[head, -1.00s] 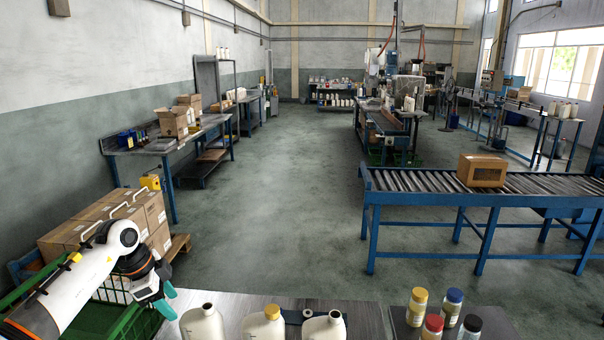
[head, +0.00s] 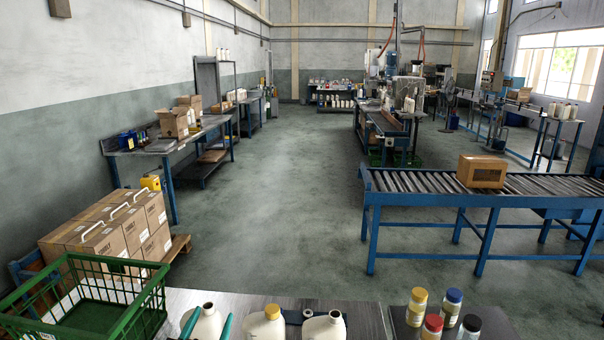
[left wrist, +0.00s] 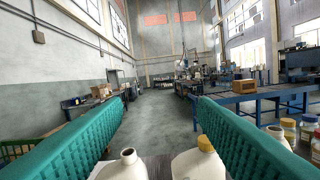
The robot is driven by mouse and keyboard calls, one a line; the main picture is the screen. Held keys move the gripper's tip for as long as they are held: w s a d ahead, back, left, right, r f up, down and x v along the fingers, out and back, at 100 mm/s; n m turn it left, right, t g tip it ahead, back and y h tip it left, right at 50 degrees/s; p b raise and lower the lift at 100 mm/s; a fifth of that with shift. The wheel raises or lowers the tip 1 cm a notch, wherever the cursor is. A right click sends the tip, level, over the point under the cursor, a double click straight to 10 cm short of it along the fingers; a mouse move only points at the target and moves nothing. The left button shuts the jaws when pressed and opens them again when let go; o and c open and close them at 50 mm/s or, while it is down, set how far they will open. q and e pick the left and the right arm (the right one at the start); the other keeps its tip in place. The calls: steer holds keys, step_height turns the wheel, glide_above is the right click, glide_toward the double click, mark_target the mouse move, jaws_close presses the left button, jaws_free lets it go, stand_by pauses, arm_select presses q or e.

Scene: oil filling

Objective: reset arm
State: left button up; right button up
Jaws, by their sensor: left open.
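My left gripper (head: 208,323) shows only by its two teal fingertips at the bottom edge of the head view. It is open, and in the left wrist view (left wrist: 160,100) its fingers stand wide apart with nothing held between them. In the head view the fingertips appear on either side of an uncapped white jug (head: 208,311); I cannot tell whether they touch it. A yellow-capped white jug (head: 263,328) and another uncapped white jug (head: 325,326) stand to its right. My right gripper is not in view.
A green crate (head: 135,318) is at the lower left, with cardboard boxes (head: 130,232) behind it. Small bottles with yellow (head: 417,307), blue, red and black caps stand at the right. A roller conveyor (head: 400,182) carries a carton (head: 482,171). The floor beyond is clear.

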arm_select(q)
steer(key=s+a+f+n+g+y, duration=0.3)
steer(key=s+a+f+g+y, duration=0.15)
steer(key=s+f, duration=0.3)
steer(key=s+d+f+m+g+h, duration=0.1)
steer(key=s+f+g, duration=0.4)
steer(key=s, duration=0.5)
steer(key=s+f+m+g+h, duration=0.1)
steer(key=s+f+g, duration=0.45)
steer(key=s, duration=0.55)
step_height(320, 180, down, 38)
steer(key=s+g+b, duration=0.2)
steer(key=b, duration=0.9)
steer(key=s+a+f+b, duration=0.1)
steer(key=s+f+b, duration=0.2)
steer(key=s+f, duration=0.5)
steer(key=s+a+f+g+b, duration=0.1)
steer(key=s+f+b, duration=0.3)
steer(key=s+f, duration=0.4)
step_height(320, 180, down, 6)
steer(key=shift+a+f+m, duration=0.2)
steer(key=shift+a+m, duration=0.05)
steer(key=shift+m, duration=0.05)
